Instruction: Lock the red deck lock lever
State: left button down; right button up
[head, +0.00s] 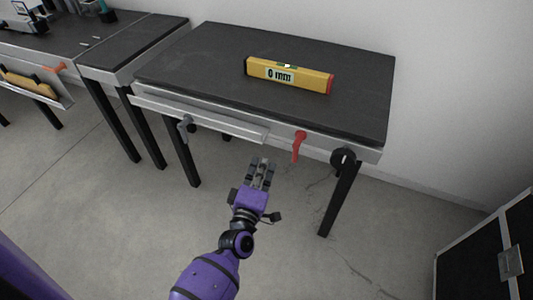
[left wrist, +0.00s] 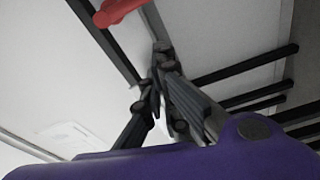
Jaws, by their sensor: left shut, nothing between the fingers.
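The red lock lever (head: 299,146) hangs down from the front edge of the dark-topped table (head: 190,63), right of centre in the head view. It also shows at the top of the left wrist view (left wrist: 119,10), cut off by the frame edge. My left gripper (head: 262,166), on a purple arm, is below and left of the lever in the head view. Its fingers (left wrist: 157,85) are shut and empty, apart from the lever. My right gripper is not in view.
A yellow level marked "0 mm" (head: 290,79) lies on the table. A black knob (head: 343,158) is right of the lever, and a grey lever (head: 185,123) is at the left. A second table stands left. A black case (head: 490,250) is at lower right.

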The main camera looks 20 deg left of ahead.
pick_arm(q)
jog(key=s, duration=0.3)
jog(key=shift+s+d, duration=0.15)
jog(key=shift+s, duration=0.15)
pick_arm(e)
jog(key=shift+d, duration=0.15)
